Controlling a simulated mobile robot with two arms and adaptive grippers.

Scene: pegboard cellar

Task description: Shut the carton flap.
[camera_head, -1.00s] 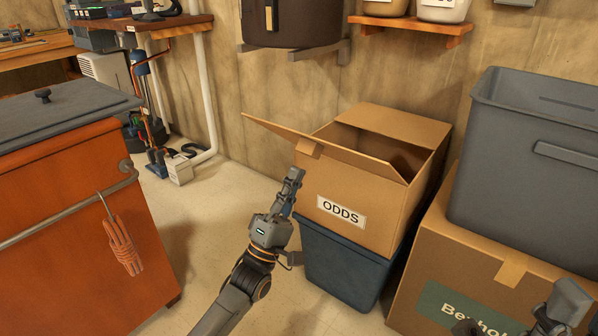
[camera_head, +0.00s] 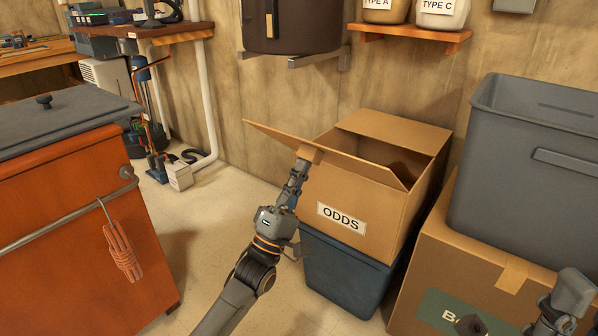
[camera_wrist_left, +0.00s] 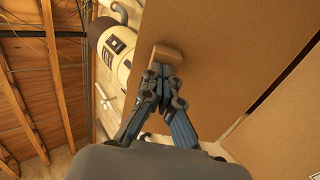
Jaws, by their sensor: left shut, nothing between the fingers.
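The brown carton (camera_head: 350,207), labelled ODDS, has a dark gap in its top. Its long front flap (camera_head: 275,137) stands open, its free end sticking out to the left. A small tan tab (camera_head: 309,153) sits on the flap. My left gripper (camera_head: 301,168) is shut and empty, its tips at the tab, just below the flap. In the left wrist view the closed fingertips (camera_wrist_left: 160,72) are right at the tab (camera_wrist_left: 166,54), in front of the flap's broad face (camera_wrist_left: 225,45); contact is hard to tell. My right gripper (camera_head: 558,312) shows only partly, at the lower right.
The carton rests on a blue bin (camera_head: 340,275). To its right a grey tub (camera_head: 530,170) stands on a larger carton (camera_head: 440,270). An orange cabinet (camera_head: 80,240) stands at the left. A shelf (camera_head: 410,38) and dark drum (camera_head: 290,25) are above. Floor between cabinet and bin is clear.

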